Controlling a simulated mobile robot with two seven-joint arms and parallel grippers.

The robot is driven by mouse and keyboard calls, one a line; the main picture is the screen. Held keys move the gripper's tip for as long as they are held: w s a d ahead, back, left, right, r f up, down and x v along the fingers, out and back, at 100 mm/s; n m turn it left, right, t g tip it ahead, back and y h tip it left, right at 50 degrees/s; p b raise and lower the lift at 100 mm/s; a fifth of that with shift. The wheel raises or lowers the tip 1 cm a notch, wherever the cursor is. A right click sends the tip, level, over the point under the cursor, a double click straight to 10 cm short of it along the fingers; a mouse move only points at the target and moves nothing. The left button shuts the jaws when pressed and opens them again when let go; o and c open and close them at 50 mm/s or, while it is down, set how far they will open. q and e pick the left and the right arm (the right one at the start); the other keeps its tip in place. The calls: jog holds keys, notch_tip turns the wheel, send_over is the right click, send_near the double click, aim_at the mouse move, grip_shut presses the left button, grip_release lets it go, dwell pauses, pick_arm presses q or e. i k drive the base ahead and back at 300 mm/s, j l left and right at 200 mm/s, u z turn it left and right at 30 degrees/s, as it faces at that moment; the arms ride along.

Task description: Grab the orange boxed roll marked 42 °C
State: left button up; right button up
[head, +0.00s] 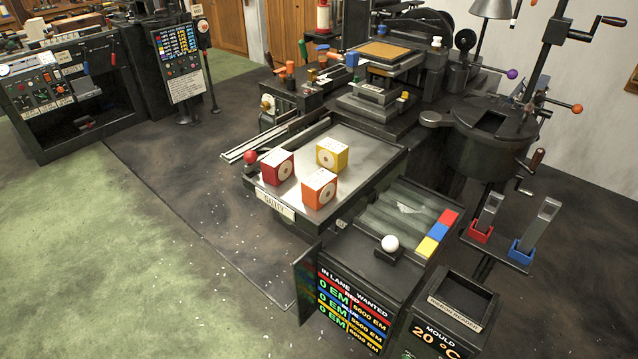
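An orange boxed roll (319,190) sits on the metal tray (362,163) of the dark machine, at the tray's front right. It has a pale top and a pale round roll face on its side. The marking on its top is too small to read. A red boxed roll (277,167) stands to its left and a yellow boxed roll (332,154) stands behind it. The three boxes stand apart on the tray. Neither of my grippers is in view.
A red ball knob (250,157) sits at the tray's left edge. In front right stand a bench with a white ball (390,243), a lane display (350,309) and an open dark bin (462,297). Machinery rises behind the tray.

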aim_at(319, 189)
jog(key=z, duration=0.95)
jog(key=j+z, duration=0.6)
jog(key=z, duration=0.2)
jog(key=j+z, duration=0.35)
jog(key=k+j+z, duration=0.15)
jog(key=j, duration=0.2)
jog(key=k+j+z, duration=0.15)
jog(key=j, duration=0.15)
jog(key=k+j+z, duration=0.15)
jog(key=j, duration=0.15)
